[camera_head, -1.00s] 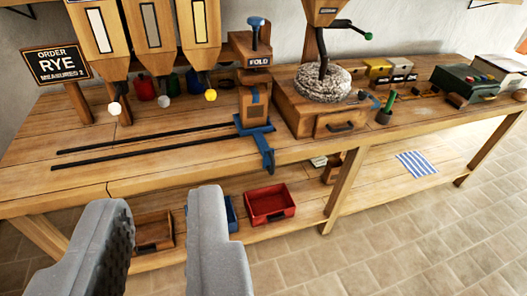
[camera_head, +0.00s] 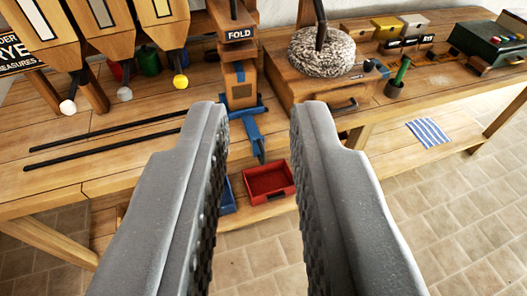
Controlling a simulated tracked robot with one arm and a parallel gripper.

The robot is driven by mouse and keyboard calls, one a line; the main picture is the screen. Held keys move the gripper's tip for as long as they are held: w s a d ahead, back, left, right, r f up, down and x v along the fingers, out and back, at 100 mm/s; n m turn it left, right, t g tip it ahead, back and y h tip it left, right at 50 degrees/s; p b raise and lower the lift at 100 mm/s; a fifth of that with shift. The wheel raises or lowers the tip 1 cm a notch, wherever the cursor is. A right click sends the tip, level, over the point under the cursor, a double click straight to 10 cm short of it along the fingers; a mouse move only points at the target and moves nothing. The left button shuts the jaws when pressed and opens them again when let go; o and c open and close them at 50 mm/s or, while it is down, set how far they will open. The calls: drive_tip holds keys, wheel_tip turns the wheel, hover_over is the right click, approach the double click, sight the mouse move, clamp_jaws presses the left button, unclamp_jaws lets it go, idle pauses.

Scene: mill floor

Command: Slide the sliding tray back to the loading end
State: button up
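The blue sliding tray (camera_head: 255,128) sits at the right end of two black rails (camera_head: 105,138) on the bench, below the box marked FOLD (camera_head: 238,35). A blue handle hangs from its front, over the bench edge. A brown bag or box with a blue stripe (camera_head: 240,88) stands on the tray. My gripper (camera_head: 261,112) is open and empty, its two grey fingers on either side of the tray handle in the picture. It appears nearer the camera than the handle, and I see no contact. The left finger hides the right part of the rails.
Hoppers with white, grey and yellow knobs (camera_head: 180,82) stand over the rails at left. A millstone (camera_head: 320,52) on a wooden box with a drawer (camera_head: 343,105) is to the right. A red bin (camera_head: 268,182) sits on the lower shelf. The rails look clear.

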sight(263, 158)
drive_tip(key=w+d+f+t+b, duration=0.1)
drive_tip(key=w+d+f, duration=0.2)
drive_tip(key=w+f, duration=1.95)
wheel_tip(263, 158, down, 28)
drive_tip(key=w+n+t+y+b, duration=0.1)
drive_tip(key=w+y+b, duration=0.1)
drive_tip(key=w, duration=0.5)
drive_tip(key=w+a+b, duration=0.1)
drive_tip(key=w, duration=0.3)
drive_tip(key=w+a+b, duration=0.1)
drive_tip(key=w, duration=0.3)
drive_tip(key=shift+a, duration=0.15)
drive_tip(key=shift+c, duration=0.3)
